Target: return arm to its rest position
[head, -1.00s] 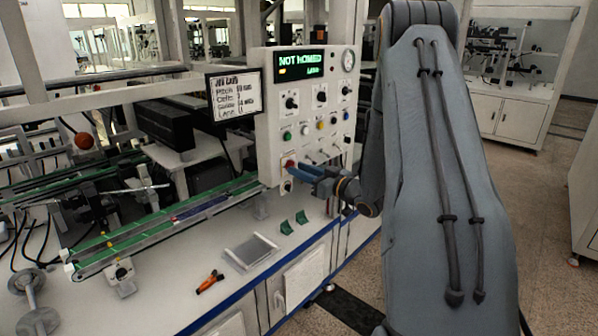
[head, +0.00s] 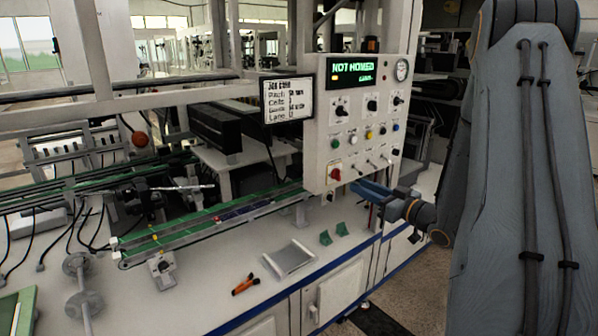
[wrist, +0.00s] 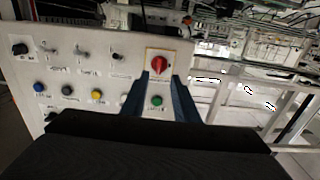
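A red rotary knob (wrist: 159,65) and a green button (wrist: 156,100) show in the gap beyond. In the head view the red knob (head: 335,174) is left of the fingertips, with a visible gap. My grey arm fills the right side of the head view.
The panel's display (head: 357,72) reads NOT HOMED. Below are a grey tray (head: 289,259), green brackets (head: 333,235) and an orange-and-black tool (head: 245,284) on the white bench. A green-edged rail (head: 200,228) runs left of the panel. Open floor shows at lower right.

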